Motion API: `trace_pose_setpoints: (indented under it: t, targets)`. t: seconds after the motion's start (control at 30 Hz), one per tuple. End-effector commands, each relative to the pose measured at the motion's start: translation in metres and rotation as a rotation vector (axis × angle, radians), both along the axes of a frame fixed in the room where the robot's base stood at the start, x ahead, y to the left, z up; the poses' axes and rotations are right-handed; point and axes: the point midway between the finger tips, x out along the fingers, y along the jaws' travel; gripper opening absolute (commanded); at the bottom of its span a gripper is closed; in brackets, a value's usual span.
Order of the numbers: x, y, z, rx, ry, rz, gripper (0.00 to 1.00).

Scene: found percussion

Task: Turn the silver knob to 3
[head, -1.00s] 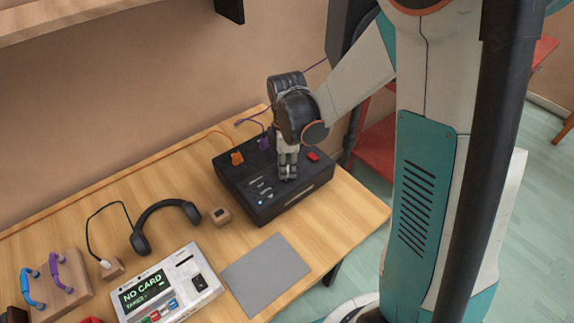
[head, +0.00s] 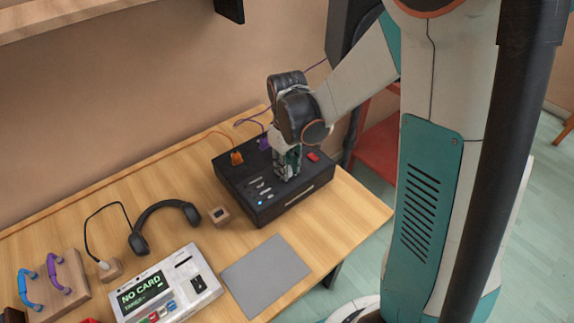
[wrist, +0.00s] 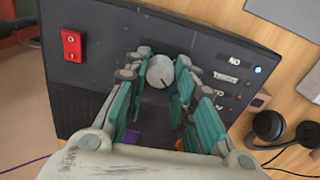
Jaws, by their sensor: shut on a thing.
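The silver knob (wrist: 160,70) stands on the top of a black box (wrist: 110,25). In the wrist view it sits between the fingertips of my gripper (wrist: 161,75), which is shut on its sides. A dark pointer line shows on the knob, towards the bottom of the picture. I cannot read any numbers around it. In the head view my gripper (head: 288,174) points down onto the black box (head: 240,208) and hides the knob.
A red switch (wrist: 73,45) is on the box, with small lights and labels opposite. Orange (head: 237,158) and purple (head: 263,144) plugs sit at its back edge. Headphones (head: 143,228), a card reader (head: 195,290) and a grey mat (head: 265,270) lie on the table.

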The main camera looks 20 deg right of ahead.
Motion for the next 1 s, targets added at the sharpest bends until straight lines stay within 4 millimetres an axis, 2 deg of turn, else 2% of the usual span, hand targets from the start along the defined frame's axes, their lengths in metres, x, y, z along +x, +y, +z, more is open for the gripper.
trace_pose_setpoints:
  t: [0.6, 1.0]
  targets:
    - [0.0002, 0.0000, -0.0001, 0.000, 0.000, -0.564, 0.00]
    - [0.0003, 0.0000, 0.0000, 0.000, 0.000, -0.787, 0.00]
